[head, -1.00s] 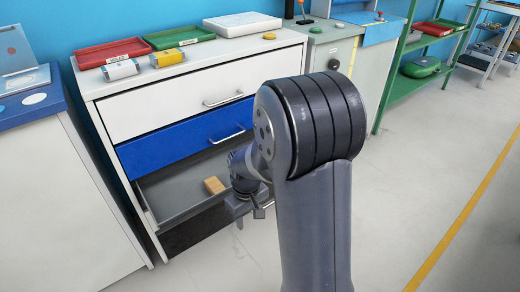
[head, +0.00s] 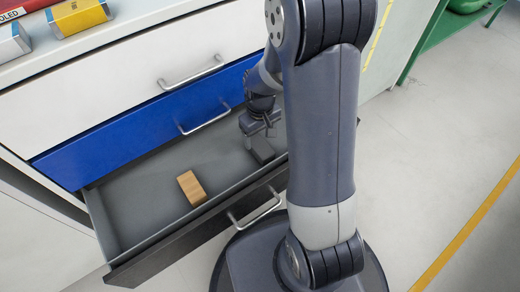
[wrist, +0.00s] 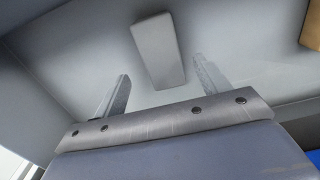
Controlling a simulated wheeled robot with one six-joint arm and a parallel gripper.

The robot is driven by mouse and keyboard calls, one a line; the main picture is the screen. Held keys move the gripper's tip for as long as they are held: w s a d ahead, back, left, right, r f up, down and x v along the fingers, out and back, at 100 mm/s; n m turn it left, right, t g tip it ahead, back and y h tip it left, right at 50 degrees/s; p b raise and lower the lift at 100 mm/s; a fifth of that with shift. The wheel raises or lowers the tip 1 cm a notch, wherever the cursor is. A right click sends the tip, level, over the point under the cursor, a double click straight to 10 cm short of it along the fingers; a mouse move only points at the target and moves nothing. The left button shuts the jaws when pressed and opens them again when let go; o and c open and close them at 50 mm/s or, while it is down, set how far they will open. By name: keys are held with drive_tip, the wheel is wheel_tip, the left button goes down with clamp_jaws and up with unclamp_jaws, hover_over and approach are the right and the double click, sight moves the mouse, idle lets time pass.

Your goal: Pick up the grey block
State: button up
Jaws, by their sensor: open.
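The grey block (head: 263,154) lies in the open bottom drawer (head: 135,207), towards its right end, partly hidden by my gripper. In the wrist view the grey block (wrist: 158,48) shows as a pale grey oblong between and beyond the two fingers. My gripper (wrist: 160,67) is open, with a finger on each side of the block's near end and a gap to each. In the head view my gripper (head: 258,130) is just above the block. I cannot tell how far the fingertips are above the drawer floor.
A wooden block (head: 191,189) lies in the same drawer, left of the grey block, and shows at the wrist view's right edge. The blue drawer (head: 150,137) above is shut. The open drawer's front with its handle (head: 255,208) stands near my base. The floor at right is clear.

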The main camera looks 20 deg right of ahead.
sight(260, 146)
drive_tip(key=f+b, duration=0.1)
drive_tip(key=f, duration=0.1)
drive_tip(key=f+b, duration=0.1)
drive_tip(key=f, duration=0.2)
drive_tip(key=shift+s+a+f+b, duration=0.1)
drive_tip(key=shift+s+b, duration=0.1)
drive_tip(key=shift+b, duration=0.1)
drive_tip(key=shift+c, duration=0.2)
drive_tip(key=c, duration=1.1)
